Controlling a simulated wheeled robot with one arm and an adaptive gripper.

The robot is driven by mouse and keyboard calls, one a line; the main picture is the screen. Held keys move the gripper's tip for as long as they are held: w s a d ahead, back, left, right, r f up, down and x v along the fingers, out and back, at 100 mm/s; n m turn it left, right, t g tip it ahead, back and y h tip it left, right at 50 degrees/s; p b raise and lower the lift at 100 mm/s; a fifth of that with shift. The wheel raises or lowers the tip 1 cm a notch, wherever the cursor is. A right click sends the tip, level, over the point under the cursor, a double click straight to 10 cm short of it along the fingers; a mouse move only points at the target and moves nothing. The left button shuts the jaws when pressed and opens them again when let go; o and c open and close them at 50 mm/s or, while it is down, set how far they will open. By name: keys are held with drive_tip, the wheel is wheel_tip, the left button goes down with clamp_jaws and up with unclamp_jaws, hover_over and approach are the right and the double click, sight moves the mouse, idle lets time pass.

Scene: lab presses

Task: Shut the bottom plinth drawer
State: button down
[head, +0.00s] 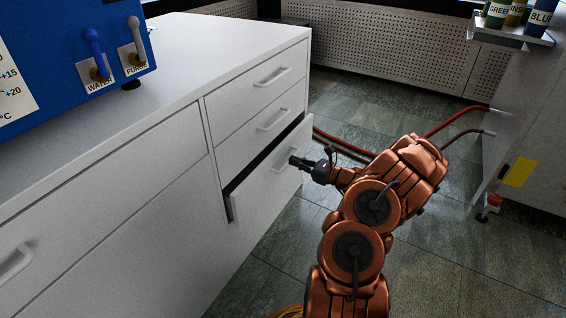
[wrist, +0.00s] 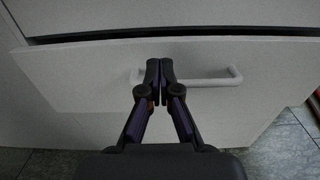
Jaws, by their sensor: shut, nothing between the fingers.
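The bottom drawer (head: 262,178) of the white cabinet's right-hand stack stands partly open, with a dark gap along its top and left edge. In the wrist view its white front panel (wrist: 75,75) fills much of the picture, with a dark slot above it. Its pale bar handle (wrist: 212,80) is partly hidden behind my fingers. My gripper (head: 294,160) is shut and empty, its tips at the drawer front near the handle. In the wrist view my closed fingertips (wrist: 160,70) overlap the handle's left part. I cannot tell whether they touch it.
Two closed drawers (head: 262,84) sit above the open one. A blue machine (head: 60,60) stands on the white countertop (head: 200,50). Red hoses (head: 340,142) run along the tiled floor behind my arm. A grey cabinet (head: 535,130) stands at right; floor between is mostly clear.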

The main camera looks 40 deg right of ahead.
sight(276, 154)
drive_tip(key=b+x, duration=0.1)
drive_tip(key=x, duration=0.2)
drive_tip(key=shift+w+a+f+b, duration=0.2)
drive_tip(key=shift+w+a+b, duration=0.05)
drive_tip(key=shift+w+b, duration=0.05)
drive_tip(key=shift+w+a+r, duration=0.15)
drive_tip(key=shift+w, duration=0.45)
drive_tip(key=shift+w+r, duration=0.1)
